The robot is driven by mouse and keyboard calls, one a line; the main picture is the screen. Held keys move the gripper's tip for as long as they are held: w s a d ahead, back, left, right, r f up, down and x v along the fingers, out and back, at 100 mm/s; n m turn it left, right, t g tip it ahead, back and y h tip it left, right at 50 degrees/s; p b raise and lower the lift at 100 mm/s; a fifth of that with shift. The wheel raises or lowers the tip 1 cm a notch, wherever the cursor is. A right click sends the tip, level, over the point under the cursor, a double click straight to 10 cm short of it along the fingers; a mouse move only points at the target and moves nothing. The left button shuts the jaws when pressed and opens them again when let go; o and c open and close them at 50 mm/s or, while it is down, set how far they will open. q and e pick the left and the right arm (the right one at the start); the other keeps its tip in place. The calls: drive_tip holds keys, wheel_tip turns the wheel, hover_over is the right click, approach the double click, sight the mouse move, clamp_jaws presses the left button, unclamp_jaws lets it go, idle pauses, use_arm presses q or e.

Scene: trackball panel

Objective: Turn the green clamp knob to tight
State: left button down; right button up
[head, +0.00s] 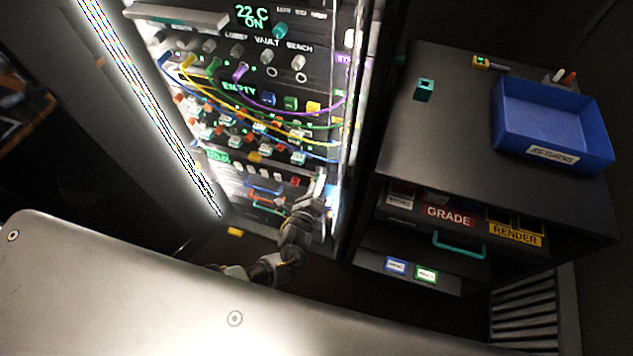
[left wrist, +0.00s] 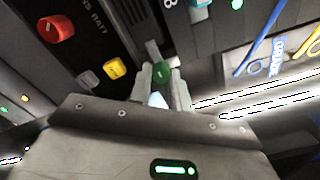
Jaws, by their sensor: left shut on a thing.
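The green clamp knob (left wrist: 161,71) is in the left wrist view, between the two pale fingers of my left gripper (left wrist: 163,82). The fingers are shut on the knob from either side. In the head view my left gripper (head: 316,194) is at the lower right part of the lit rack, and there it hides the knob. A marking on the knob's face is too small to read. My right gripper is not in view.
The rack panel holds a red knob (left wrist: 57,28) and a yellow knob (left wrist: 113,68) close to my gripper. Coloured cables (head: 265,110) cross the rack above. A dark cabinet (head: 400,150) with a blue returns tray (head: 552,157) stands to the right.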

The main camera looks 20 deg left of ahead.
use_arm(q)
drive_tip(key=shift+w+a+r+m, duration=0.1)
drive_tip(key=shift+a+m, duration=0.1)
drive_tip(key=shift+m, duration=0.7)
drive_tip(key=shift+w+r, duration=0.15)
drive_tip(key=c, duration=1.3)
unclamp_jaws()
drive_tip(key=shift+c, duration=0.2)
drive_tip(key=shift+s, duration=0.2)
drive_tip(key=s, duration=1)
drive_tip(key=shift+s+a, duration=0.35)
